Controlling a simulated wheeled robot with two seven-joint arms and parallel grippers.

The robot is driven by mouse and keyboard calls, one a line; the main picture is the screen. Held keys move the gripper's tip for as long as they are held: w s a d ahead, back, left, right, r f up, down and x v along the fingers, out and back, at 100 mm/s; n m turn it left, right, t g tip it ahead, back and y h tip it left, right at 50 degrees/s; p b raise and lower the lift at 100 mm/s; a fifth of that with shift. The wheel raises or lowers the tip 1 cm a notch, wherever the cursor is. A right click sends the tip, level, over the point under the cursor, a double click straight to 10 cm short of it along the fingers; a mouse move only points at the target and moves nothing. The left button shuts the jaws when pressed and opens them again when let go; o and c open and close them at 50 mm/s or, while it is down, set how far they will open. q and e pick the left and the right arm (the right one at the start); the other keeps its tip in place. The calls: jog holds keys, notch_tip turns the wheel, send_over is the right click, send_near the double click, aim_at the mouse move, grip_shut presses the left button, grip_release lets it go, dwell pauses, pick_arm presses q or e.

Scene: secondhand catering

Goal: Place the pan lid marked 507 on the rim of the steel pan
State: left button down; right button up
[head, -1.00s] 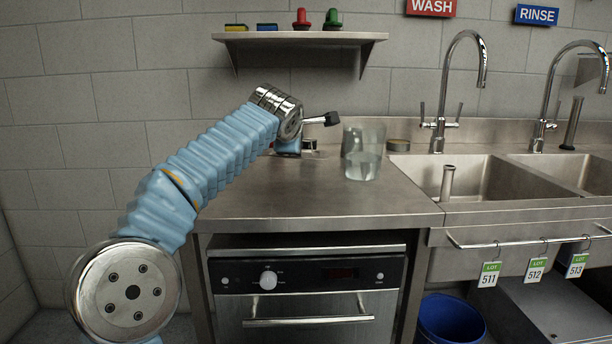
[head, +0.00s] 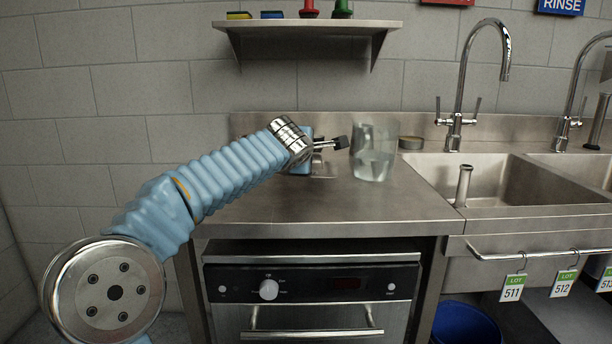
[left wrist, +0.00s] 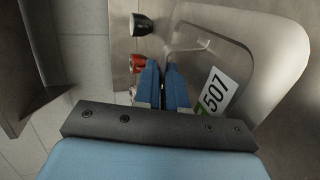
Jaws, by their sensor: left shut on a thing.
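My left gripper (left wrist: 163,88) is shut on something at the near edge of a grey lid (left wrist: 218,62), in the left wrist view. The lid has a rounded corner and a white tag reading 507, tilted beside the fingers. The exact grip point is hidden between the blue fingers. A larger pale, smooth surface lies beyond the lid. In the head view my left wrist hides most of the gripper above the back of the counter, left of the clear jug. A small steel shape shows just below it; I cannot tell whether it is the pan or the lid. My right gripper is not in view.
The clear jug (head: 373,152) stands on the steel counter (head: 310,212), close right of the gripper. A shelf (head: 310,26) hangs above. The front counter is clear.

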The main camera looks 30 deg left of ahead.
pick_arm(q)
notch_tip(320, 180, down, 4)
jog(key=shift+f+b, duration=0.1)
jog(key=shift+b, duration=0.65)
jog(key=c, duration=1.2)
grip_release()
